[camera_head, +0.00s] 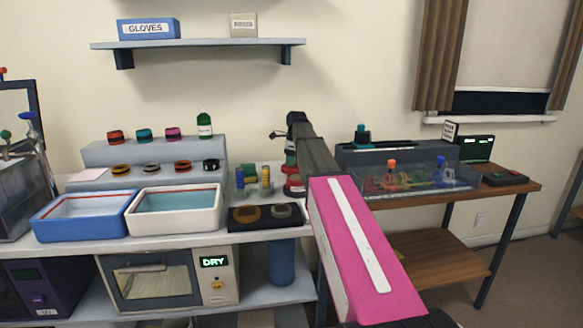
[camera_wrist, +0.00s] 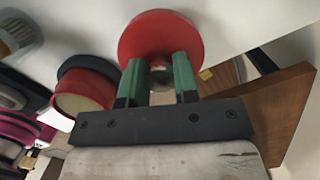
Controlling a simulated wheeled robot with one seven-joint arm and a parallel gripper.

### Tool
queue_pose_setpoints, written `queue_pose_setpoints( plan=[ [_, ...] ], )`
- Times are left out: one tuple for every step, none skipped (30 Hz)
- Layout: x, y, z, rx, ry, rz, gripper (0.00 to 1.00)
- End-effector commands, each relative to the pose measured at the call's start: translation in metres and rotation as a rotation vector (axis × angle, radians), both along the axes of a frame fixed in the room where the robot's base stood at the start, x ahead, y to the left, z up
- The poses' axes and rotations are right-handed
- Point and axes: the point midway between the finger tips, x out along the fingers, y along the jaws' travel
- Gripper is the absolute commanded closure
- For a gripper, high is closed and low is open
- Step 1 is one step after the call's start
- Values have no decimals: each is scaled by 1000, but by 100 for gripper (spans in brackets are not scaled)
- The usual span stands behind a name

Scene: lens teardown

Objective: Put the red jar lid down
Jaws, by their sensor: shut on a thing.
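The red jar lid (camera_wrist: 160,28) is a round red disc at the fingertips of my gripper (camera_wrist: 159,68) in the wrist view. The two green fingers are shut on its small grey middle part. A white surface shows behind the lid, and I cannot tell whether the lid touches it. In the head view, green and red parts (camera_head: 291,160) show beside my dark forearm, partly hidden by it. A red, dark-topped round jar (camera_wrist: 82,92) stands to the left of the fingers in the wrist view, apart from the lid.
A black tray (camera_head: 236,224) with rings lies at the bench front. A blue-rimmed tub (camera_head: 45,230) and a white tub (camera_head: 134,232) stand to its left. A clear bin (camera_head: 395,190) with coloured parts stands on the wooden table (camera_head: 520,187) at right.

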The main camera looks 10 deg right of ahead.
Motion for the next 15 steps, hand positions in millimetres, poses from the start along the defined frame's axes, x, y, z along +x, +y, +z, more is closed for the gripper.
queue_pose_setpoints(
  plan=[
    [-1,0,-9,0,2,0,95],
    [-1,0,-13,0,3,0,95],
    [-1,0,-19,0,2,0,95],
    [-1,0,-22,0,1,0,95],
    [-1,0,-25,0,1,0,95],
    [-1,0,-27,0,1,0,95],
    [-1,0,-28,0,1,0,95],
    [0,0,-28,0,0,0,95],
    [0,0,-28,0,0,0,95],
    [0,0,-27,0,0,0,95],
    [0,0,-27,0,0,0,95],
    [0,0,-27,0,0,0,95],
    [0,0,-27,0,0,0,95],
    [0,0,-28,0,0,0,95],
    [0,0,-29,0,0,0,95]
  ],
)
